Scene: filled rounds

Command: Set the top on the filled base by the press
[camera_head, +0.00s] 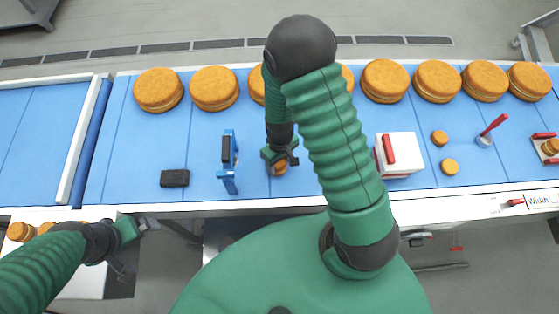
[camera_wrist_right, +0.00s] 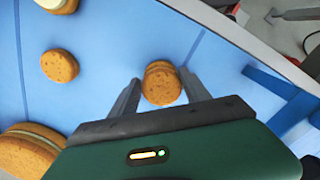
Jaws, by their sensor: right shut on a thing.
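My right gripper (camera_head: 281,160) is over the blue belt (camera_head: 320,190), near its front edge. In the right wrist view its fingers (camera_wrist_right: 160,90) are shut on a small golden-brown round top (camera_wrist_right: 160,88). A second brown edge shows right behind the top; I cannot tell whether the two touch. A cream-topped round, a filled base (camera_wrist_right: 56,4), shows at the wrist view's upper left edge. A blue upright frame with a black part (camera_head: 229,160), perhaps the press, stands left of the right gripper. My left gripper (camera_head: 134,246) is open and empty at the lower left.
Large filled rounds (camera_head: 386,81) line the belt's back. A plain small round (camera_wrist_right: 59,66) lies apart in the wrist view. A black block (camera_head: 174,178) lies left. A white box with a red handle (camera_head: 403,150), small rounds (camera_head: 440,137) and a red-handled tool (camera_head: 493,125) are right.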

